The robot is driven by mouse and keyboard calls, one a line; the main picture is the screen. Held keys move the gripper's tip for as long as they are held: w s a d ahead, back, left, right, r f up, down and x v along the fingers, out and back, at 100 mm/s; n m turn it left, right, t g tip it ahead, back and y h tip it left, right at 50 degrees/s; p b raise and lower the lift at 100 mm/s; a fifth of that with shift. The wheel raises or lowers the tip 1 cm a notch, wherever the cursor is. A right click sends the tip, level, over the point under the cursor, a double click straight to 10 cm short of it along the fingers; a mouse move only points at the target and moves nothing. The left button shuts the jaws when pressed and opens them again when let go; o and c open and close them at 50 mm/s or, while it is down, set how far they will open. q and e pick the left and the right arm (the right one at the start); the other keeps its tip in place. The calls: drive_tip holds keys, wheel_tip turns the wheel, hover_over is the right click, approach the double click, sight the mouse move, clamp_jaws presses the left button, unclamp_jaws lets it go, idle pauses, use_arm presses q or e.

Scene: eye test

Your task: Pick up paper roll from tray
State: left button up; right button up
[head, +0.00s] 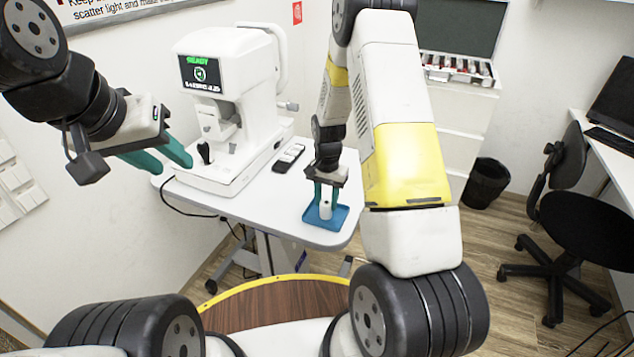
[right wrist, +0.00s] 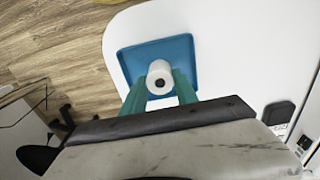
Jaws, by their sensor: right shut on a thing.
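The white paper roll (head: 326,209) stands upright at the blue tray (head: 341,219) near the table's right front corner. In the right wrist view the roll (right wrist: 160,78) shows its end with a dark core hole, over the tray (right wrist: 183,50). My right gripper (head: 327,201) reaches down from above, its green fingers on either side of the roll and shut on it. The fingers also show in the right wrist view (right wrist: 160,92). I cannot tell whether the roll still touches the tray. My left gripper (head: 165,160) is open and empty, left of the white eye-test machine.
The eye-test machine (head: 222,120) stands on the white table (head: 275,205), with a black handset (head: 289,158) beside it. A black bin (head: 486,183), a drawer cabinet (head: 455,125) and an office chair (head: 575,200) are on the right.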

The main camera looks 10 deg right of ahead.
sight(326, 202)
drive_tip(key=shift+r, duration=0.15)
drive_tip(key=shift+r, duration=1.9)
